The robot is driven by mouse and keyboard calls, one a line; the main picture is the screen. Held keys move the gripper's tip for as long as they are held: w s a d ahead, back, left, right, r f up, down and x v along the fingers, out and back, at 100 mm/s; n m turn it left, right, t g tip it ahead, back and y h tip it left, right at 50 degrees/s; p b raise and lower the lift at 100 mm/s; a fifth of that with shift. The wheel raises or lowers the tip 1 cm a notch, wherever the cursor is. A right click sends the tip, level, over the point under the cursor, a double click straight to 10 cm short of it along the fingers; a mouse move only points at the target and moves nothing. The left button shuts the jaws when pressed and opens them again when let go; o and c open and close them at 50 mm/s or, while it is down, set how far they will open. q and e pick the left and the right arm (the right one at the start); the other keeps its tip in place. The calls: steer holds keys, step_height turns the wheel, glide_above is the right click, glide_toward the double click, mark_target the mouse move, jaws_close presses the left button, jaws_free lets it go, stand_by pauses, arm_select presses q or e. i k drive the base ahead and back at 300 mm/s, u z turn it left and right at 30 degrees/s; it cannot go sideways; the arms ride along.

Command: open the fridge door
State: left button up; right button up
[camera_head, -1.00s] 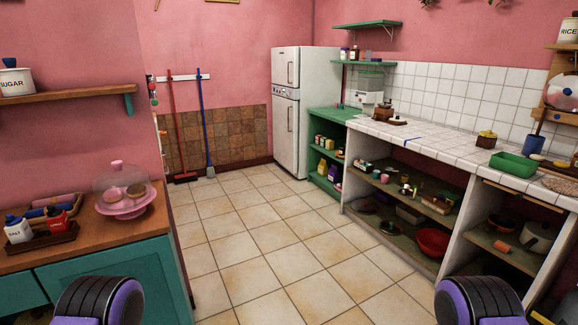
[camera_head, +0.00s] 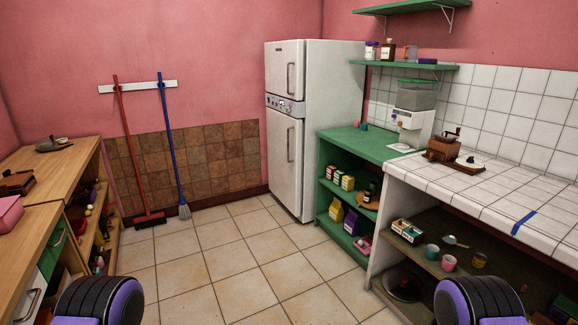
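The white fridge (camera_head: 336,120) stands against the back wall, a little right of the middle of the head view. Its front shows an upper door (camera_head: 278,70) and a taller lower door (camera_head: 284,160), both shut, with a control strip between them. Each door has a vertical handle near its right side: the upper handle (camera_head: 290,78) and the lower handle (camera_head: 290,140). Only rounded black and purple parts of my two arms show at the bottom left and bottom right. Neither gripper is in view.
Tiled floor (camera_head: 222,262) is clear up to the fridge. A green shelf unit (camera_head: 334,232) and white tiled counter (camera_head: 465,190) line the right. A wooden counter (camera_head: 50,165) with shelves stands left. A red broom (camera_head: 125,140) and blue broom (camera_head: 172,140) hang on the back wall.

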mark_target(284, 132)
steer(key=i, duration=1.15)
steer(key=u, duration=0.3)
steer(key=i, duration=2.6)
steer(key=z, duration=1.1)
